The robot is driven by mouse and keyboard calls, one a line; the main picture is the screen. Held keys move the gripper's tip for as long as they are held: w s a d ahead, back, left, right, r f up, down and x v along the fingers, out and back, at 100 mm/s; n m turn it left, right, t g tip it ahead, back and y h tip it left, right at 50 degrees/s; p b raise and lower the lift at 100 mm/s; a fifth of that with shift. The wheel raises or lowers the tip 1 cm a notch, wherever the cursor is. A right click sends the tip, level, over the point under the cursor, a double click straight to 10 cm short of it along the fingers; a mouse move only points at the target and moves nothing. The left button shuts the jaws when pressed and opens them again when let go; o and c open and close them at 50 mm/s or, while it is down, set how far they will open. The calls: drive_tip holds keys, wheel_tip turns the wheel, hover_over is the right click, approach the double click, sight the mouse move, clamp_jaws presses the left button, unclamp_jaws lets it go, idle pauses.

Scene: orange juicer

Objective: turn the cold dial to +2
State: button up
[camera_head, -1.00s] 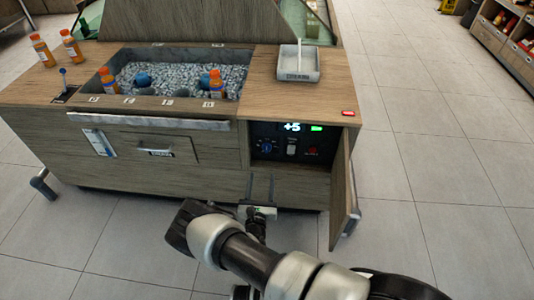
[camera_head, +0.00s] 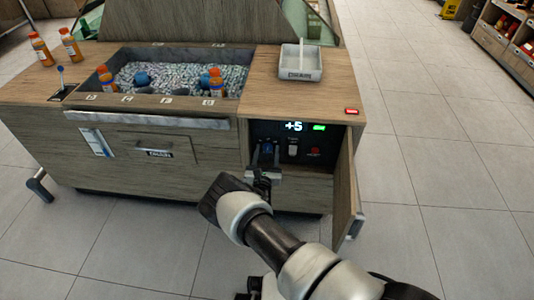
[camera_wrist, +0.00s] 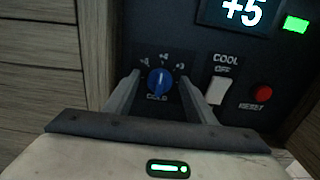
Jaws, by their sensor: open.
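The cold dial (camera_wrist: 159,82) is a blue knob with a white pointer mark on a dark control panel (camera_wrist: 212,134). It sits in the open cabinet compartment, and in the head view the dial (camera_head: 267,147) is partly covered by my gripper (camera_head: 265,158). In the wrist view my gripper (camera_wrist: 156,88) is open, one finger on each side of the knob. I cannot tell whether the fingers touch it. Marks sit in an arc above the knob and "COLD" is printed below. The display (camera_wrist: 243,13) reads +5.
A white COOL rocker switch (camera_wrist: 217,90) and a red RESET button (camera_wrist: 262,93) are close right of the dial. A green light (camera_wrist: 296,24) is lit. The open cabinet door (camera_head: 344,195) stands to the right. Wooden wall (camera_wrist: 45,60) borders the panel's left.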

drive_tip(key=c, duration=1)
drive_tip(key=m+p, duration=0.1)
drive_tip(key=m, duration=0.3)
drive_tip(key=shift+d+p, duration=0.1)
drive_tip(key=shift+p, duration=0.2)
drive_tip(key=m+p, duration=0.1)
drive_tip(key=m, duration=0.4)
drive_tip(key=shift+d, duration=0.1)
drive_tip(key=m+p, duration=0.1)
drive_tip(key=m, duration=0.3)
drive_tip(key=shift+f+m+p, duration=0.1)
drive_tip(key=shift+m+p, duration=0.2)
drive_tip(key=shift+p, duration=0.1)
drive_tip(key=shift+f+m+p, duration=0.1)
drive_tip(key=shift+m+p, duration=0.45)
drive_tip(key=shift+m, duration=1.65)
